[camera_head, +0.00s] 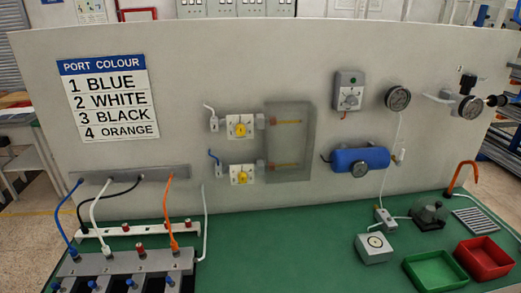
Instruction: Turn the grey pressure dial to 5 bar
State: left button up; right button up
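A small green mark shows above the dial, and the scale and setting are too small to read. A round dark-rimmed gauge (397,97) is on the panel just right of it; its needle cannot be read. Neither of my grippers is in view, and nothing touches the dial.
A blue tank (360,160) sits on the panel below the dial. A translucent cover (289,142) stands left of it. A regulator with a gauge (469,107) juts out at right. Green (436,270) and red (484,258) trays lie on the green bench (290,240).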

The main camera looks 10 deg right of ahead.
aim_at(352, 100)
jog(key=l, duration=1.4)
jog(key=k+l, duration=0.15)
jog(key=l, duration=1.25)
jog(key=i+u, duration=0.05)
